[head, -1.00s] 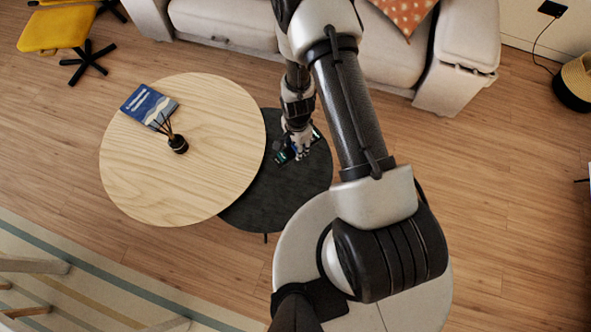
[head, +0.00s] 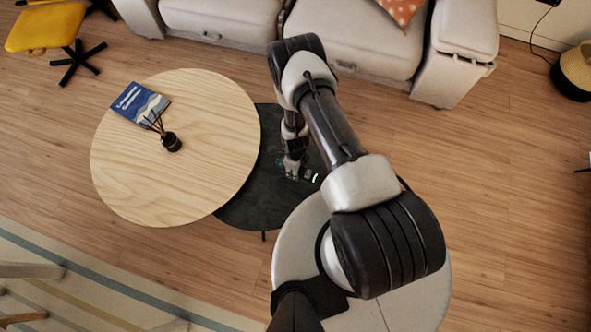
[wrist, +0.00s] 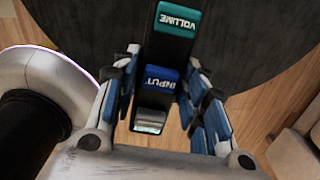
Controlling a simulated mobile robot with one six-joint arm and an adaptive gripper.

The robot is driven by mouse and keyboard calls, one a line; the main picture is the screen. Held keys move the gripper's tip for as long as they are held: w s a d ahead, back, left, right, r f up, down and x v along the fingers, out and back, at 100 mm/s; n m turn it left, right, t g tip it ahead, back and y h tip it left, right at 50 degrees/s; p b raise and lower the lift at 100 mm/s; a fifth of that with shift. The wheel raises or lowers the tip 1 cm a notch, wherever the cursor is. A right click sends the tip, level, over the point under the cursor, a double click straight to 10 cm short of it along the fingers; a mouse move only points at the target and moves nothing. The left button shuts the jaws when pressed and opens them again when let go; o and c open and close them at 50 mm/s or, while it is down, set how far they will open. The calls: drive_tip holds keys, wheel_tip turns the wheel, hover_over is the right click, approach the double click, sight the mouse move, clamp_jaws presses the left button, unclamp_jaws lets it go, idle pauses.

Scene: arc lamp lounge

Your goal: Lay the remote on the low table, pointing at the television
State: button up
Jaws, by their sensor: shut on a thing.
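My gripper (head: 297,172) is over the dark round low table (head: 258,190) in the head view. It is shut on the remote (wrist: 168,50), a dark bar with a teal VOLUME label, a blue INPUT label and a pale button. In the wrist view the remote lies between the blue-padded fingers (wrist: 163,75), running up the picture away from the palm. The dark tabletop (wrist: 250,40) is beneath it. In the head view only small parts of the remote show beside the fingers. I cannot tell whether it touches the tabletop. No television is clearly in view.
A light wood round table (head: 190,190) overlaps the dark one on the left. It carries a blue book (head: 140,103) and a dark reed diffuser (head: 171,142). A pale sofa (head: 225,22) stands behind. A yellow chair (head: 45,28) is at upper left. Wood floor is clear at right.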

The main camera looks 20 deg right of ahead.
wheel_tip(320, 180, down, 11)
drive_tip(key=b, duration=0.3)
drive_tip(key=shift+r, duration=0.2)
drive_tip(key=shift+f+b, duration=0.15)
drive_tip(key=shift+b, duration=0.25)
drive_tip(key=o, duration=1.2)
drive_tip(key=shift+c, duration=0.2)
